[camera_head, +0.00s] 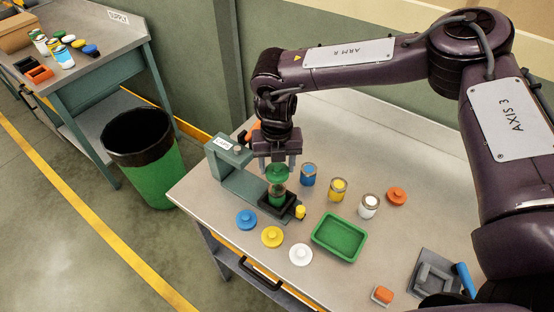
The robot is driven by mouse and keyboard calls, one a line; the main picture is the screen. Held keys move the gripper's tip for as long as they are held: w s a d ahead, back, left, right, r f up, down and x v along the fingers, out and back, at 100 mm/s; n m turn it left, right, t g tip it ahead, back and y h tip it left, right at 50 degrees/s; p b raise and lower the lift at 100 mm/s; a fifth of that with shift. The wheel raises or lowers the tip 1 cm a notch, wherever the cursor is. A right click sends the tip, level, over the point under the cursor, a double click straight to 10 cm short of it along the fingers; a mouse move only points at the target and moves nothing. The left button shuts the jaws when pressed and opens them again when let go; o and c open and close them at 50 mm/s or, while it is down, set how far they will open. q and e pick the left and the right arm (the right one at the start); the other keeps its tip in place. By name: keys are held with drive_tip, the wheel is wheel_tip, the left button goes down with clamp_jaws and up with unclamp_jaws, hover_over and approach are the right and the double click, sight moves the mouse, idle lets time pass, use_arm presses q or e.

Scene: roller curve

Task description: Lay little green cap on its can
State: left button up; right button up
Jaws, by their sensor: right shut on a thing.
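My right gripper (278,164) points straight down and is shut on the little green cap (278,175). The cap is directly over the green-banded can (277,197). I cannot tell whether the cap touches the can's rim. The can stands upright in a dark square holder (265,207) at the foot of the grey-green press (236,180). My left gripper is not in view.
Cans with blue (308,175), yellow (338,190) and white (369,206) stand to the right. Blue (246,219), yellow (272,237), white (301,255) and orange (396,196) caps lie loose. An empty green tray (340,238) sits in front. A bin (146,165) stands left of the table.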

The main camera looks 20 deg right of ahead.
drive_tip(key=b, duration=0.4)
hover_over(277, 186)
drive_tip(key=shift+f, duration=2.85)
drive_tip(key=shift+f, duration=0.15)
drive_tip(key=shift+f, duration=0.4)
drive_tip(key=o, duration=1.5)
